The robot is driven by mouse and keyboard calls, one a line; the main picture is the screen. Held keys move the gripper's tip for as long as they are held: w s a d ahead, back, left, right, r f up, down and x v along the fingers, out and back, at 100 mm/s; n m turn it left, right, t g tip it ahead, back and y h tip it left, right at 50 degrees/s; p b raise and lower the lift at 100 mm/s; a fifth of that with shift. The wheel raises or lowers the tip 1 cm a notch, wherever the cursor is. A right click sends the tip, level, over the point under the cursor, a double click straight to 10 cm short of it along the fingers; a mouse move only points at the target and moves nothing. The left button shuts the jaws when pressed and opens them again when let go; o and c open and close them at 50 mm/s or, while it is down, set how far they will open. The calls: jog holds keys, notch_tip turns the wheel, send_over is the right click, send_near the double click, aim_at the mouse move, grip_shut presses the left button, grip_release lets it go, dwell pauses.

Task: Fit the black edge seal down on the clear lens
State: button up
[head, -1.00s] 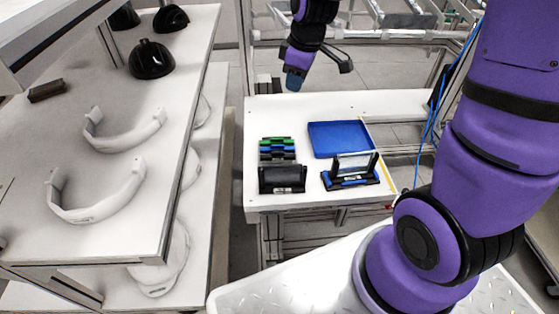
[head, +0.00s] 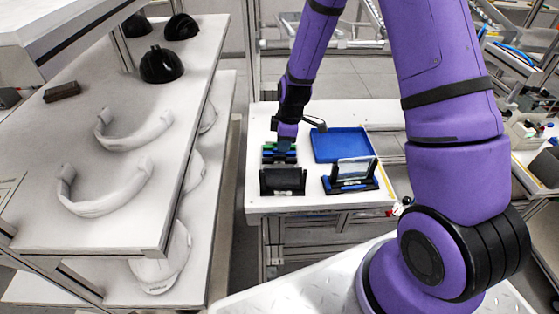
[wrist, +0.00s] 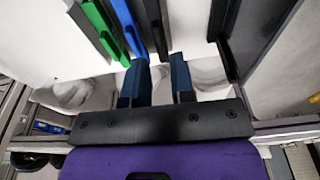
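The clear lens (head: 354,170) stands upright in a black and blue fixture (head: 350,185) at the front right of the white table. Green, blue and black edge seals lie side by side at the left of the table, partly hidden by my gripper (head: 286,146) in the head view. In the wrist view the black edge seal (wrist: 156,28) lies beside the blue seal (wrist: 128,25) and the green seal (wrist: 100,22). My gripper (wrist: 160,60) is open and empty, its two dark blue fingertips pointing at the black seal, which lines up with the gap between them.
A black upright holder (head: 283,181) stands in front of the seals, close to my gripper. An empty blue tray (head: 341,145) lies at the back right of the table. A shelf (head: 120,190) with white bands and black helmet shells stands at left.

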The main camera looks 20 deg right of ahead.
aim_at(280, 156)
jog(key=shift+w+a+f, duration=0.1)
jog(key=shift+a+f, duration=0.05)
jog(key=shift+f, duration=0.9)
jog(key=shift+w+a+f, duration=0.1)
jog(key=shift+a+f, duration=0.1)
jog(key=shift+f, duration=0.85)
jog(key=shift+w+a+f, duration=0.1)
jog(key=shift+a+f, duration=0.05)
jog(key=shift+f, duration=0.9)
grip_shut()
